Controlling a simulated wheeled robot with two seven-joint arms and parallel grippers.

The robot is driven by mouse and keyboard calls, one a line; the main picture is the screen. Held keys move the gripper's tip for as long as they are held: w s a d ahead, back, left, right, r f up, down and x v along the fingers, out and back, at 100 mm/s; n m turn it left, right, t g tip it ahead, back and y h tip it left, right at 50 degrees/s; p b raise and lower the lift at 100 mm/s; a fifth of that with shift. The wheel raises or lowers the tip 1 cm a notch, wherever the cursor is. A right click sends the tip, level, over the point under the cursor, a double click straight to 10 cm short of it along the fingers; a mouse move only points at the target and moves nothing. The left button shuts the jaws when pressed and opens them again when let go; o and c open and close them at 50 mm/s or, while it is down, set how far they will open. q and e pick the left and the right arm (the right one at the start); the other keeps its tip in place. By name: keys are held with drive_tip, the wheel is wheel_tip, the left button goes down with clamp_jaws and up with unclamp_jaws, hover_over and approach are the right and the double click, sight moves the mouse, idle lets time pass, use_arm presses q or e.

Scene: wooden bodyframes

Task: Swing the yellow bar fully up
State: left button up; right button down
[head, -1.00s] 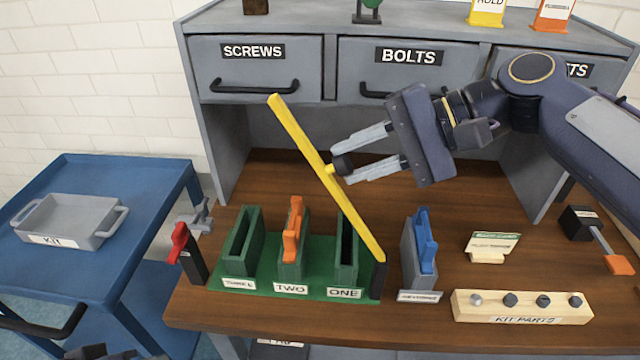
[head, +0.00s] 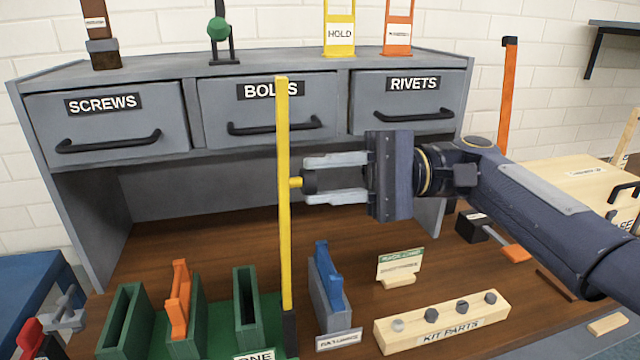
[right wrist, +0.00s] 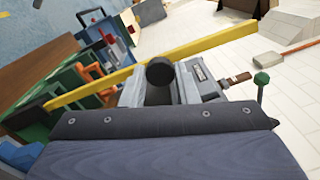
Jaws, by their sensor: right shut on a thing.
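The yellow bar (head: 284,220) stands nearly upright in the head view, its foot in a dark pivot (head: 290,333) at the right end of the green base. A short yellow peg with a black knob (head: 309,182) sticks out of its right side at mid-height. My right gripper (head: 312,181) is shut on the knob, one finger above and one below. In the right wrist view the black knob (right wrist: 160,72) sits between the fingers, and the yellow bar (right wrist: 190,52) runs across behind it. My left gripper is out of view.
The green base (head: 215,330) holds several green slots, one with an orange piece (head: 179,300). A grey holder with a blue piece (head: 328,285) stands just right of the bar. A KIT PARTS block (head: 441,322) lies further right. Drawers labelled BOLTS (head: 268,108) stand behind.

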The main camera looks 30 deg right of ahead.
idle(0.3)
drive_tip(key=c, duration=1.1)
unclamp_jaws()
drive_tip(key=shift+d, duration=0.15)
drive_tip(key=v, duration=0.7)
drive_tip(key=shift+s+d+f, duration=0.1)
drive_tip(key=shift+s+d, duration=0.05)
drive_tip(key=shift+d, duration=0.15)
